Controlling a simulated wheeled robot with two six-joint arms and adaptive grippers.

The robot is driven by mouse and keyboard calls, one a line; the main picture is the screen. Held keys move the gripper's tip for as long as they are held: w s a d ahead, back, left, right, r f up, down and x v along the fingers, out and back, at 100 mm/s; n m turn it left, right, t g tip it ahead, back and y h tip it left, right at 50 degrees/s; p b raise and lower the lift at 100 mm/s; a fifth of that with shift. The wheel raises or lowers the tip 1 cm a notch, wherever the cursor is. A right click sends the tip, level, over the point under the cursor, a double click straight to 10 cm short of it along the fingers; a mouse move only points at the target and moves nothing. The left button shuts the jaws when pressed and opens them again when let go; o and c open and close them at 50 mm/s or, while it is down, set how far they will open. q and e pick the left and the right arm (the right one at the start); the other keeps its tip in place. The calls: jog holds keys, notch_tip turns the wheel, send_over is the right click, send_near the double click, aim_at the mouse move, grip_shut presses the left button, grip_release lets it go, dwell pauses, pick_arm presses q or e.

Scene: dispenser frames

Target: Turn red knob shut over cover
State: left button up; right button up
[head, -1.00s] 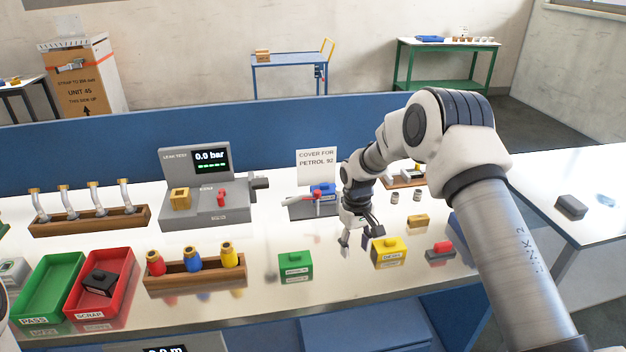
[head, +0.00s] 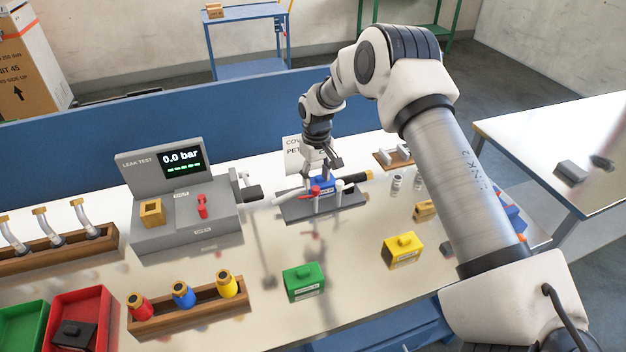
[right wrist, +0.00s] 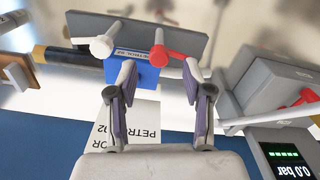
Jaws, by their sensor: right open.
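The red knob (head: 315,190) is on a grey fixture (head: 298,211) at the back of the bench. A blue cover (head: 325,183) labelled PETROL 92 sits on the fixture beside it. In the right wrist view the red knob (right wrist: 160,54) has a red bar running to the right, and the cover (right wrist: 145,78) is between the fingers. My right gripper (head: 320,172) is open above the fixture. Its fingertips (right wrist: 158,70) are spread on either side of the knob; contact cannot be told. My left gripper is out of view.
A white knob (head: 340,185) stands beside the red one. The grey leak tester (head: 185,222), reading 0.0 bar, is to the left. Green (head: 303,283) and yellow (head: 403,251) blocks stand in front. A COVER FOR PETROL 92 card (head: 291,156) stands behind.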

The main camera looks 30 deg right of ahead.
aim_at(316, 188)
jog(key=f, duration=0.2)
jog(key=f+p, duration=0.1)
jog(key=f, duration=0.1)
jog(key=shift+w+d+f, duration=0.1)
jog(key=shift+w+d, duration=0.05)
jog(key=shift+w, duration=0.15)
jog(key=shift+w+f, duration=0.2)
jog(key=shift+f, duration=0.05)
jog(key=shift+s+r, duration=0.15)
jog(key=shift+c, duration=0.7)
jog(key=shift+s+r, duration=0.15)
jog(key=shift+s, duration=0.1)
grip_shut()
